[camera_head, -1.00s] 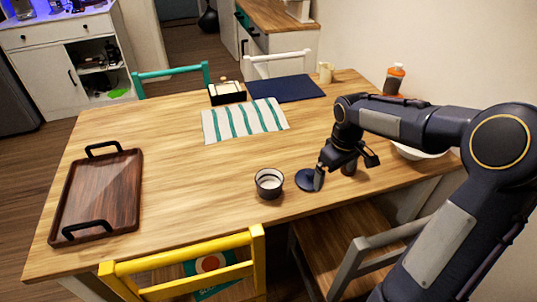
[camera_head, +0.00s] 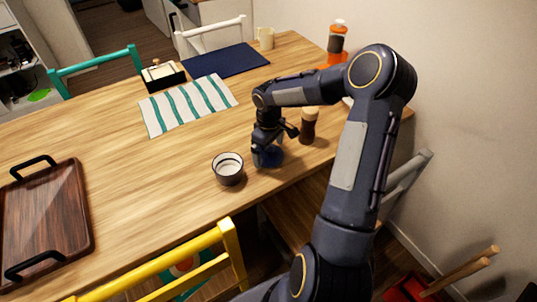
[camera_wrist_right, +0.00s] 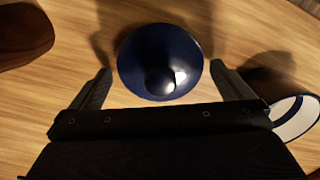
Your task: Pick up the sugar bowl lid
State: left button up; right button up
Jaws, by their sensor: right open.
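The sugar bowl lid (camera_head: 272,160) is a dark blue disc lying on the wooden table, partly hidden by my right gripper in the head view. In the right wrist view the lid (camera_wrist_right: 150,50) shows as a glossy blue dome with a round knob. My right gripper (camera_head: 268,146) is over the lid. In the wrist view its open fingers (camera_wrist_right: 160,72) stand to either side of the lid, with gaps on both sides. The open bowl (camera_head: 228,168), dark outside and white inside, stands left of the lid. My left gripper is out of view.
A dark brown glass or shaker (camera_head: 308,127) stands close to the right of the gripper. A striped cloth (camera_head: 187,105), a blue mat (camera_head: 228,60) and a wooden tray (camera_head: 45,230) lie on the table (camera_head: 130,170). The table between tray and bowl is clear.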

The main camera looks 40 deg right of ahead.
jog(key=shift+f, duration=0.1)
jog(key=c, duration=0.8)
jog(key=shift+o, duration=0.2)
